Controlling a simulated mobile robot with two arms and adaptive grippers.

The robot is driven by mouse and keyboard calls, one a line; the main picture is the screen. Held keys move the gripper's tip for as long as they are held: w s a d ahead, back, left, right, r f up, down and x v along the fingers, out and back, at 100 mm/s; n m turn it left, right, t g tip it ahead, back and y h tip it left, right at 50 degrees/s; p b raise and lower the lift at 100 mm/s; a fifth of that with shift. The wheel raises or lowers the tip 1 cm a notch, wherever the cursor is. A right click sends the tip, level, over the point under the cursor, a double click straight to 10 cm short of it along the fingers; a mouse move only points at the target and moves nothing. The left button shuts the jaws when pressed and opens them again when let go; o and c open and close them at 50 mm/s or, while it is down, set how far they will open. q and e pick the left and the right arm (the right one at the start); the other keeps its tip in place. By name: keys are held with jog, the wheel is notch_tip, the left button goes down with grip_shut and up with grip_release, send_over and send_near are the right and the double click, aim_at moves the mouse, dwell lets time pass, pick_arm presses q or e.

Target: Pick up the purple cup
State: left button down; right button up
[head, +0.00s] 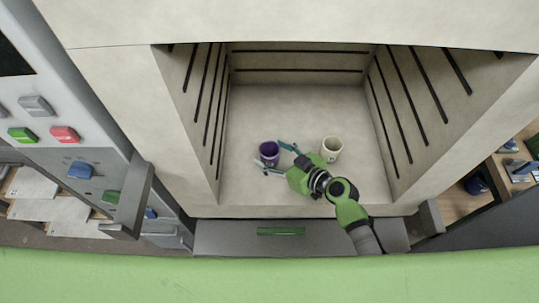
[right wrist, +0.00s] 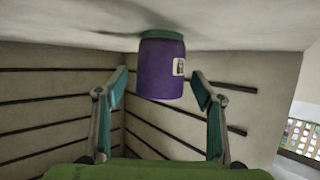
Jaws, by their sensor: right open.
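The purple cup (head: 268,150) stands upright on the floor of a pale kiln-like chamber, left of a cream cup. My right gripper (head: 270,155) reaches in from the lower right with its two teal fingers spread, one on each side of the purple cup near the tips. In the right wrist view, which is upside down, the purple cup (right wrist: 160,70) has a green band at its base and a small white label. It shows between the open fingers (right wrist: 160,88), with a gap on both sides. My left gripper is not in view.
The cream cup (head: 331,147) stands close to my right gripper, on its right. The chamber walls (head: 400,110) have dark slots and close in on the left, right and back. The chamber floor (head: 290,105) behind the cups is clear.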

jog(key=c, duration=1.3)
jog(key=shift+r, duration=0.1)
